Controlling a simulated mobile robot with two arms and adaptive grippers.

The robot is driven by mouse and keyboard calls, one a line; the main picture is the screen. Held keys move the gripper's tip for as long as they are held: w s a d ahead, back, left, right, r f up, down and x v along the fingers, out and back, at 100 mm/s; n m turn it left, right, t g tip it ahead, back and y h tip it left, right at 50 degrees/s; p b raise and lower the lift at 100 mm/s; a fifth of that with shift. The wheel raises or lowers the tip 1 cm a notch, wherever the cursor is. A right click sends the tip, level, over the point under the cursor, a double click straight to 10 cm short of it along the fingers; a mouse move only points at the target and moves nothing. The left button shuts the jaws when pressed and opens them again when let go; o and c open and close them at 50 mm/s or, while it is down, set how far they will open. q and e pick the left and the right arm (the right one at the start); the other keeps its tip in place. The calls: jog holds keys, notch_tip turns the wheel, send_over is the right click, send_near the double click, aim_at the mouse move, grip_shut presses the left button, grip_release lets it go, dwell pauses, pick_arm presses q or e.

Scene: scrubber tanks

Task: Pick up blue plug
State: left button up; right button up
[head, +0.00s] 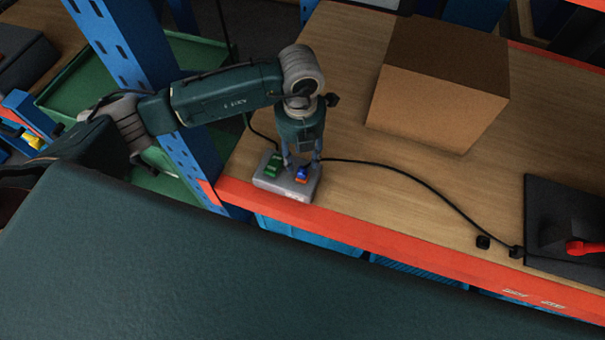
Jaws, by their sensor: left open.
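A small blue plug (302,172) sits at the right side of a grey socket block (288,190) on the wooden shelf top, near its front edge. A green part (273,165) is on the block's left side. My left gripper (302,164) points down at the block, open, with its fingertips close around the blue plug. I cannot tell whether the fingers touch it. The right gripper does not show.
A cardboard box (437,85) stands behind and to the right. A black cable (420,183) runs from the block to a dark device (563,225) at right. A blue upright post (165,110) stands left of the shelf. The orange shelf edge (400,262) runs along the front.

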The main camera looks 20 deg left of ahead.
aim_at(303, 169)
pick_arm(q)
jog(key=f, duration=0.1)
jog(key=f+b, duration=0.1)
jog(key=f, duration=0.1)
jog(key=f+b, duration=0.1)
jog(key=shift+d+f, duration=0.3)
jog(key=shift+f, duration=0.1)
jog(key=shift+c, duration=0.5)
jog(key=shift+r, duration=0.1)
jog(key=c, duration=0.9)
